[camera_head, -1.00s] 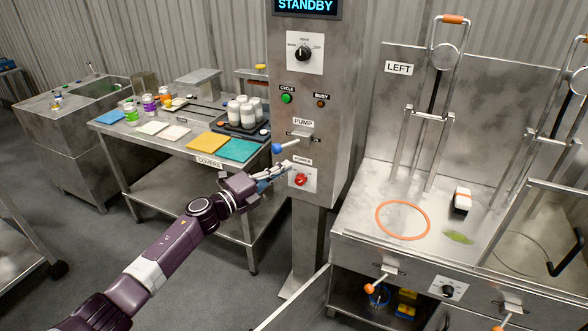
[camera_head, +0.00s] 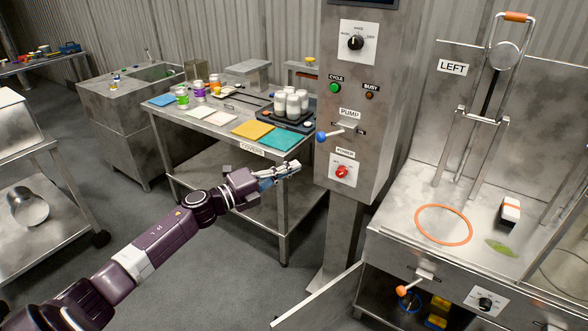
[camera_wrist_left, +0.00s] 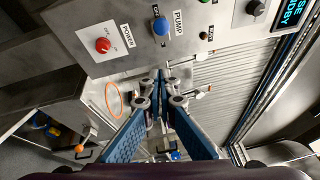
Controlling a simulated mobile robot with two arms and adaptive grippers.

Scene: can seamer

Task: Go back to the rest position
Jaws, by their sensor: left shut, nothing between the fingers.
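My left gripper (camera_head: 288,173) is shut and empty in the head view, reaching in from the lower left. It hangs in the air in front of the steel control column (camera_head: 362,100), a little left of the red power knob (camera_head: 342,172), with a gap between them. In the left wrist view the closed fingers (camera_wrist_left: 160,76) point up the picture, and the red power knob (camera_wrist_left: 103,45) and the blue-tipped pump lever (camera_wrist_left: 160,25) show beyond them. The pump lever (camera_head: 327,135) also shows in the head view. My right gripper is out of view.
The covers table (camera_head: 252,150) with jars, cloths and a black tray (camera_head: 285,120) stands behind my gripper. The seamer bench (camera_head: 400,235) with an orange ring (camera_head: 443,224) is at right. An open door (camera_head: 318,297) juts out low. A steel cart (camera_head: 40,160) is at left.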

